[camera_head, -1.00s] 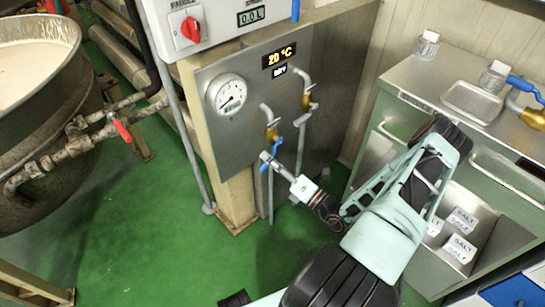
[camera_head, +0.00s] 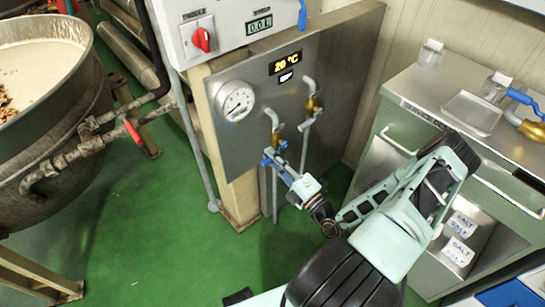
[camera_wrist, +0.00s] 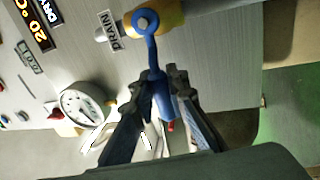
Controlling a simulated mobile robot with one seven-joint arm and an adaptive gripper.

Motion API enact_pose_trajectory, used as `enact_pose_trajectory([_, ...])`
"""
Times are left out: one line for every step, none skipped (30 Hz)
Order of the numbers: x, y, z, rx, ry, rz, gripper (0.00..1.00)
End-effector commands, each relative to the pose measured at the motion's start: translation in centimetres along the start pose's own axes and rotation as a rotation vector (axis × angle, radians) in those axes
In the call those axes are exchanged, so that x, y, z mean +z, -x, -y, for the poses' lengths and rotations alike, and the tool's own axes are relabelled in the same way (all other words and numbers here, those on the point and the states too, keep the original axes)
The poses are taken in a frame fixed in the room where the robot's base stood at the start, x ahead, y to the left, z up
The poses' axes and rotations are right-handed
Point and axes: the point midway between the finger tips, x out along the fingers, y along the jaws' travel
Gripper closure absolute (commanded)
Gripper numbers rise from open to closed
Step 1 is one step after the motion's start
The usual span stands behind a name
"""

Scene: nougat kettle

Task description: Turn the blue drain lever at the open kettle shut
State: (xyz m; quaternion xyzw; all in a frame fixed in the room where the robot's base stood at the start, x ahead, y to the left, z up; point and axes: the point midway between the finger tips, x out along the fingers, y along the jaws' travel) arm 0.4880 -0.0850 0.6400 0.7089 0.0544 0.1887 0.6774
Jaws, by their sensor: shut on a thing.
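The blue drain lever (camera_wrist: 160,85) hangs from a brass valve (camera_wrist: 172,14) beside a DRAIN label (camera_wrist: 109,30) in the wrist view. My gripper (camera_wrist: 163,78) is shut on the lever, with one finger on each side of it. In the head view, my gripper (camera_head: 274,160) is at the blue lever (camera_head: 282,147), below the left brass valve on the steel panel (camera_head: 240,150); the fingers partly hide the lever. The open kettle (camera_head: 60,130) stands at the left with pale contents and brown bits in it.
A second brass valve (camera_head: 313,104) and a round gauge (camera_head: 234,101) are close by on the panel. A red-handled valve (camera_head: 131,131) is on the kettle pipe. A steel cabinet (camera_head: 440,90) stands right of my arm. The green floor (camera_head: 150,240) is clear at the left.

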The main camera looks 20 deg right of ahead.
Motion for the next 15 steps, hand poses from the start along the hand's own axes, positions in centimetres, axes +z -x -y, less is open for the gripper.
enact_pose_trajectory([-0.19, 0.05, 0.00, -0.001, -0.008, -0.002, 1.00])
enact_pose_trajectory([-0.19, 0.05, 0.00, 0.000, -0.008, -0.002, 1.00])
enact_pose_trajectory([-0.19, 0.05, 0.00, 0.000, -0.009, -0.002, 1.00])
enact_pose_trajectory([-0.20, 0.05, 0.00, 0.000, -0.009, -0.002, 1.00])
enact_pose_trajectory([-0.19, 0.05, 0.00, 0.000, -0.009, -0.002, 1.00])
enact_pose_trajectory([-0.20, 0.05, -0.01, 0.000, -0.009, -0.001, 1.00])
enact_pose_trajectory([-0.20, 0.05, -0.01, 0.000, -0.009, -0.001, 1.00])
enact_pose_trajectory([-0.20, 0.05, -0.01, 0.000, -0.009, -0.001, 1.00])
enact_pose_trajectory([-0.20, 0.05, -0.01, 0.000, -0.009, -0.001, 1.00])
enact_pose_trajectory([-0.20, 0.05, -0.01, 0.000, -0.009, -0.001, 1.00])
enact_pose_trajectory([-0.20, 0.05, -0.02, 0.000, -0.009, -0.001, 0.84])
enact_pose_trajectory([-0.19, 0.04, -0.02, 0.000, -0.009, -0.001, 0.80])
enact_pose_trajectory([-0.18, 0.04, -0.03, 0.000, -0.009, -0.001, 0.76])
enact_pose_trajectory([-0.16, 0.04, -0.03, 0.001, -0.008, -0.001, 0.73])
enact_pose_trajectory([-0.15, 0.03, -0.03, 0.001, -0.008, -0.001, 0.69])
